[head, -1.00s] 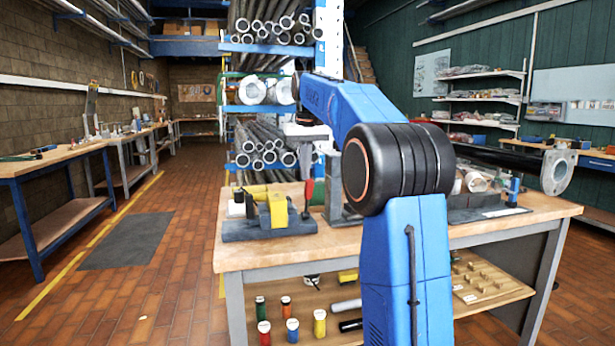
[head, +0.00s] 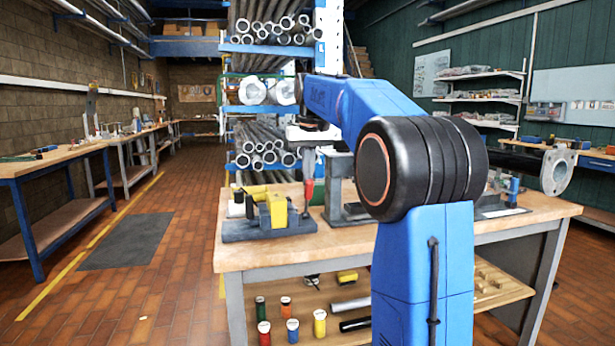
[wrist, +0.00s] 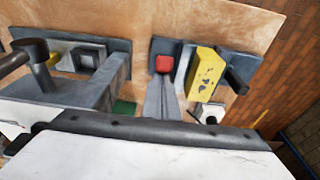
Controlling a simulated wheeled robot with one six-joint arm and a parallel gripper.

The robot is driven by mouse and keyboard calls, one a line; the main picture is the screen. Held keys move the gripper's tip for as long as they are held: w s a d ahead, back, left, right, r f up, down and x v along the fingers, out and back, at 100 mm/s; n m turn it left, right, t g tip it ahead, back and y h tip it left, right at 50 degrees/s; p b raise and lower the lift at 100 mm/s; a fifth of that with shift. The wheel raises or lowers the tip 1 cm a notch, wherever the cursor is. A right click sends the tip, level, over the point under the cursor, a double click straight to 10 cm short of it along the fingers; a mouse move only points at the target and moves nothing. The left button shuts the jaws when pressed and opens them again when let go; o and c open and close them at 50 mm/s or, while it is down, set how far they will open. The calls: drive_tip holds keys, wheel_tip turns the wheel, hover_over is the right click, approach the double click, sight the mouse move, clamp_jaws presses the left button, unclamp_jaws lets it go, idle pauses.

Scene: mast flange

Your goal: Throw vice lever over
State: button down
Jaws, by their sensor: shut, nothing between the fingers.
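The vice (head: 270,231) has a dark grey base and a yellow block (head: 278,211), and sits on the front left of the wooden bench. Its yellow block also shows in the wrist view (wrist: 207,73). A red grip (head: 308,190), seemingly the top of the vice lever, stands upright at the vice's right end. The red grip is in the middle of the wrist view (wrist: 165,64). My gripper (head: 308,174) points down, shut and empty, with its fingertips (wrist: 162,84) right at the red grip. I cannot tell whether they touch it.
A grey bracket (head: 345,196) stands on the bench (head: 250,257) just right of my gripper. A rack of pipes (head: 265,140) rises behind. The lower shelf holds several coloured cylinders.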

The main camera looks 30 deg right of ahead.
sight(310, 181)
drive_tip(key=shift+s+a+f+t+h, duration=0.2)
drive_tip(key=shift+s+t, duration=0.3)
drive_tip(key=shift+s, duration=0.25)
drive_tip(key=shift+s+a+f+t+h, duration=0.1)
drive_tip(key=shift+s+a+f+t, duration=0.1)
drive_tip(key=shift+s+t, duration=0.4)
drive_tip(key=s+a+f+t, duration=0.1)
drive_tip(key=s+f, duration=0.3)
drive_tip(key=s, duration=0.1)
drive_tip(key=shift+a+t+h, duration=0.2)
drive_tip(key=shift+t+h, duration=0.1)
drive_tip(key=shift+t, duration=0.1)
drive_tip(key=shift+f, duration=0.1)
drive_tip(key=w+v, duration=0.1)
drive_tip(key=v, duration=1.1)
drive_tip(key=shift+d+r, duration=0.2)
drive_tip(key=shift+r, duration=0.3)
